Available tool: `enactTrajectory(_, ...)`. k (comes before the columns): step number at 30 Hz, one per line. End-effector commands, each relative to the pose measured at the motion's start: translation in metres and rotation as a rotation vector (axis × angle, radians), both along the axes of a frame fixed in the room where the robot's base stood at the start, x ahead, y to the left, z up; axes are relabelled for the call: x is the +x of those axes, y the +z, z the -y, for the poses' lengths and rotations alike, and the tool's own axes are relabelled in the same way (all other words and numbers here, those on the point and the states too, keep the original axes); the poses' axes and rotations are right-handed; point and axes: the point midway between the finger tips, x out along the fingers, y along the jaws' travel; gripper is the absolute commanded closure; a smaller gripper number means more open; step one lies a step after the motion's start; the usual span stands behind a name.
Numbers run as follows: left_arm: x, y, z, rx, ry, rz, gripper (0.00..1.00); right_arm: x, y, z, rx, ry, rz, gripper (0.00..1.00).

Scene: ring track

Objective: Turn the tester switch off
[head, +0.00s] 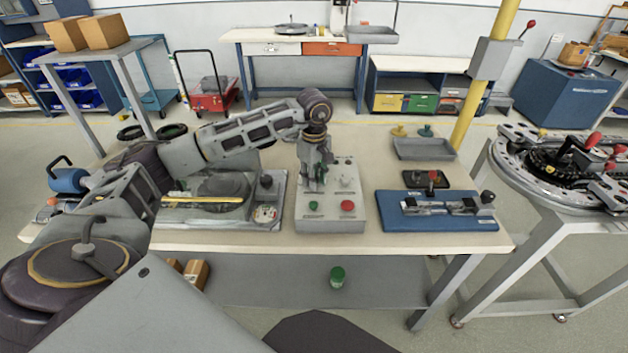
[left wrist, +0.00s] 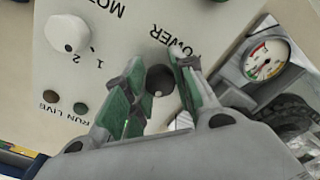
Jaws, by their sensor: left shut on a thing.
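The tester (head: 330,217) is a light grey box with a sloping panel in the middle of the bench. Its panel (left wrist: 105,20) also shows in the left wrist view, upside down. The power switch (left wrist: 158,79) is a dark round part with a pale tip near the word POWER. My left gripper (head: 314,187) reaches down over the panel's upper left. In the left wrist view its green-padded fingers (left wrist: 157,72) stand on either side of the switch, shut on it. The fingers hide part of it, and its on or off position is unclear. My right gripper is not in view.
The panel also carries a white knob (head: 346,182), a green button (head: 313,206) and a red button (head: 347,205). A gauge fixture (head: 266,215) stands close on the left. A blue fixture (head: 437,211) and a grey tray (head: 424,149) are on the right.

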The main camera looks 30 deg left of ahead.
Motion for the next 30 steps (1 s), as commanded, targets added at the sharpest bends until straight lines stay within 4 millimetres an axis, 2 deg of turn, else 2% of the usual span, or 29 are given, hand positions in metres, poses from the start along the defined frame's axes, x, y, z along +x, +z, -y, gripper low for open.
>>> enactTrajectory(9,0.000,0.000,0.000,-0.001,-0.226,0.004,0.97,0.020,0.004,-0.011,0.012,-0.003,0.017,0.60)
enactTrajectory(15,0.000,0.000,0.000,-0.001,-0.317,0.003,0.97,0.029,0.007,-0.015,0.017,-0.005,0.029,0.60)
enactTrajectory(30,0.000,0.001,0.000,-0.001,-0.369,0.002,0.98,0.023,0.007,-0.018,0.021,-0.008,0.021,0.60)
